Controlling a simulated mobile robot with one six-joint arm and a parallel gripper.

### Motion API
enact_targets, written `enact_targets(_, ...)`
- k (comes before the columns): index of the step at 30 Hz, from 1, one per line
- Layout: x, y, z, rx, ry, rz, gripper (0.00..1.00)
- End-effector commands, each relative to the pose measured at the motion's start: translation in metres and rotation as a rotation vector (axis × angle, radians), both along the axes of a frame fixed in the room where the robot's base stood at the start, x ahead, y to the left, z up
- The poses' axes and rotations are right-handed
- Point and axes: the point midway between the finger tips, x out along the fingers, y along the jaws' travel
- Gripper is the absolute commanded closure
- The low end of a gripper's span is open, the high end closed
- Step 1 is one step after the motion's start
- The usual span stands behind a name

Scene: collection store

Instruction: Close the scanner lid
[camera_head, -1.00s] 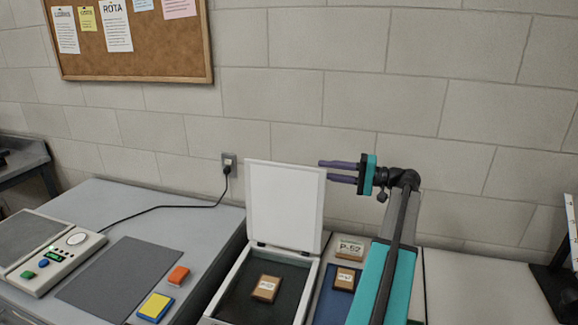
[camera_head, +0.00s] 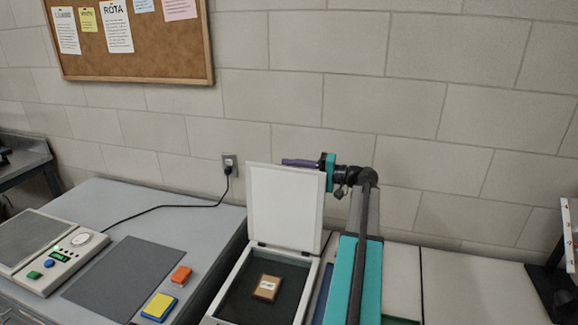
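The scanner (camera_head: 238,284) has its white lid (camera_head: 285,208) standing up, hinged at the back of the bed. A brown labelled block (camera_head: 266,288) lies on the dark scanner bed. My gripper (camera_head: 284,162) is at the lid's upper right, its purple fingers pointing left along the top edge. One finger shows above or behind the lid's top edge; the other is hidden. I cannot tell whether the fingers touch the lid or how far apart they are.
A grey mat (camera_head: 125,278), an orange block (camera_head: 181,276) and a yellow-and-blue block (camera_head: 159,306) lie left of the scanner. A device with buttons (camera_head: 60,262) stands farther left. A cable runs to the wall socket (camera_head: 230,164). The bench right of my arm is mostly clear.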

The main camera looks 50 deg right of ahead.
Motion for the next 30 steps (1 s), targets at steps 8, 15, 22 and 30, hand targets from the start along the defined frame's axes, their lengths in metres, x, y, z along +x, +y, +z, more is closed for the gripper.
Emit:
enact_targets(8,0.0103,0.0055,0.0000,0.000,0.000,0.000,0.74)
enact_targets(15,0.0100,0.0051,-0.0001,0.000,0.000,-0.001,0.77)
enact_targets(22,0.0096,0.0047,-0.0004,0.000,0.001,-0.001,1.00)
enact_targets(30,0.0090,0.0060,-0.0011,0.000,0.001,0.000,1.00)
